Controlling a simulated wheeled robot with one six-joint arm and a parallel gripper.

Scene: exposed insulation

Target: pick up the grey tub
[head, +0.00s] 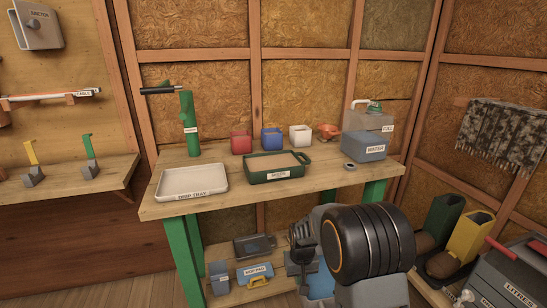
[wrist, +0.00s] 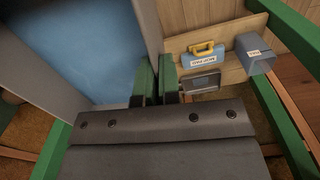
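The grey tub (wrist: 147,25) fills the left of the wrist view, large and close, with a blue inside. In the head view the grey tub (head: 322,283) shows partly behind my arm, at the right of the low shelf. My gripper (wrist: 157,78) has its two green-padded fingers close together at the tub's near wall, one on each side. They appear shut on that wall. In the head view my gripper (head: 304,255) is at the tub's left side, partly hidden by my wrist. The tub's bottom is hidden, so I cannot tell whether it rests on the shelf.
The low shelf also holds a blue case with a yellow handle (head: 257,275), a dark grey box (head: 255,246) and a grey-blue bin (head: 219,278). The workbench (head: 235,204) above carries trays and tubs. Green bench legs (head: 184,262) flank the space. Boots (head: 465,240) stand right.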

